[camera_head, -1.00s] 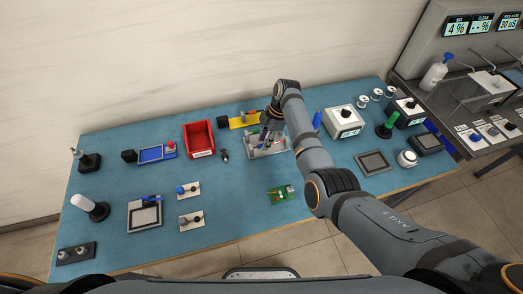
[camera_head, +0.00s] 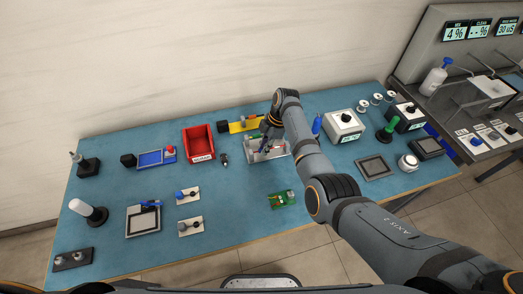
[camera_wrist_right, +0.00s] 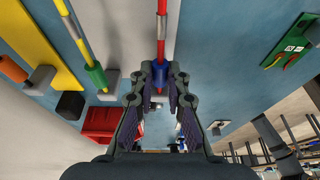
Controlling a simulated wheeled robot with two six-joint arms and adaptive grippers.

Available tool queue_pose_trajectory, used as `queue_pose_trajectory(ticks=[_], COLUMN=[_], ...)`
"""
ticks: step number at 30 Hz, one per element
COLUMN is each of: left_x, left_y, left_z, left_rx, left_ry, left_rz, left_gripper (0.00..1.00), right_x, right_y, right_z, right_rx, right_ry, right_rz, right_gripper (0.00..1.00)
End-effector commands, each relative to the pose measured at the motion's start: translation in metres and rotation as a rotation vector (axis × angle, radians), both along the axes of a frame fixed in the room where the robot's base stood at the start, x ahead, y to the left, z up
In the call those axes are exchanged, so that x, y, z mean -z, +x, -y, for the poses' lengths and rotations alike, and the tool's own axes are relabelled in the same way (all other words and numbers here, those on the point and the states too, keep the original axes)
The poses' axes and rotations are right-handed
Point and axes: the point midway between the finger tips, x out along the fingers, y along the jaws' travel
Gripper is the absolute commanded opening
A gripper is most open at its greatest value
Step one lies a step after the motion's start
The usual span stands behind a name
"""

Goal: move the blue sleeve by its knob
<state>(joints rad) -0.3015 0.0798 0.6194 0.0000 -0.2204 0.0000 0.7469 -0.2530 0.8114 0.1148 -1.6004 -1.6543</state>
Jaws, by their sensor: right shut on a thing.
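The blue sleeve (camera_wrist_right: 151,74) sits around a red rod (camera_wrist_right: 162,28) in the right wrist view. My right gripper (camera_wrist_right: 160,78) has its fingertips on either side at the sleeve and is shut on its knob, which the fingers mostly hide. A green sleeve (camera_wrist_right: 96,76) sits on a yellow rod (camera_wrist_right: 77,37) beside it. In the head view my right gripper (camera_head: 264,143) is over a grey metal fixture (camera_head: 281,153) at the back middle of the table; the sleeve there is too small to make out. My left gripper is out of view.
A red bin (camera_head: 199,143) stands left of the fixture, with a yellow piece (camera_head: 240,126) behind. A green circuit board (camera_head: 282,199) lies in front. A white box with a knob (camera_head: 344,125) is at right. The blue table between bin and board is largely clear.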

Motion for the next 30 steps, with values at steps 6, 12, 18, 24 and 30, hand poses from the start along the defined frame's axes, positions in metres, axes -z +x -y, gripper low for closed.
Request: queue_pose_trajectory(ticks=[6, 12, 18, 24, 30], left_x=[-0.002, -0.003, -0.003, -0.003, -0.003], left_y=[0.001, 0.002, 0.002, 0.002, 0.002], left_z=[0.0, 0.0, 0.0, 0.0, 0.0], left_rx=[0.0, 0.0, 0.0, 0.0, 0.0], left_ry=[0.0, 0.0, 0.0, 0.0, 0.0], left_rz=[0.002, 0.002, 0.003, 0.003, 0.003], left_gripper=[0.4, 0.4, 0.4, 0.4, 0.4], right_x=[0.0, 0.0, 0.0, 0.0, 0.0], right_y=[0.003, 0.006, 0.008, 0.011, 0.012], right_z=[0.011, 0.021, 0.031, 0.04, 0.045], right_rx=[0.001, 0.001, 0.001, 0.0, 0.0], right_ry=[-0.003, -0.002, -0.003, -0.001, -0.001], right_rz=[0.0, 0.0, 0.0, -0.001, -0.001], right_gripper=[0.0, 0.0, 0.0, 0.0, 0.0])
